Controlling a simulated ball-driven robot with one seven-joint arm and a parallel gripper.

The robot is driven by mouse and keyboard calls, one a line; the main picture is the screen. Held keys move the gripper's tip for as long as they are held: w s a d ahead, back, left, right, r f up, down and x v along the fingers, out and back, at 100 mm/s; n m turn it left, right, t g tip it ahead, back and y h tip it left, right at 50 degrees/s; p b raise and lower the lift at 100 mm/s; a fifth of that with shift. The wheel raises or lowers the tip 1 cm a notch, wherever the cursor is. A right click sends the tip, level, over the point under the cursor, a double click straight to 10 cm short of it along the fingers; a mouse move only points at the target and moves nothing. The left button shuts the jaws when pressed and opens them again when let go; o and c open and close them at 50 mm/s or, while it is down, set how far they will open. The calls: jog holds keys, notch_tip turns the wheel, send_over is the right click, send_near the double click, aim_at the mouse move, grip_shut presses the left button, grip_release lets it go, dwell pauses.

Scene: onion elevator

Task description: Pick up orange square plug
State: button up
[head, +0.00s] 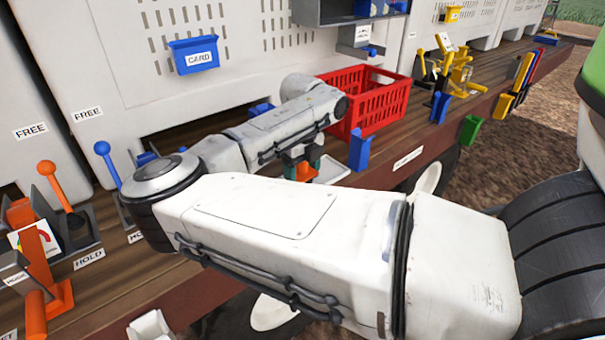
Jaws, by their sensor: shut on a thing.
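An orange piece (305,173), which looks like the orange square plug, shows low between the green fingertips of my gripper (302,163). My gripper points down over the wooden bench and is shut on the piece. My own arm hides much of the bench in front of it and part of the gripper. The plug's full shape is hidden, and I cannot tell whether it touches the bench.
A red crate (384,104) stands just behind and right of my gripper. A small white tray (329,169) and a blue holder (359,150) are close on its right. Orange (55,186) and blue (109,164) levers stand at the left.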

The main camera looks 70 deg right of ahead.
jog(key=shift+c, duration=0.5)
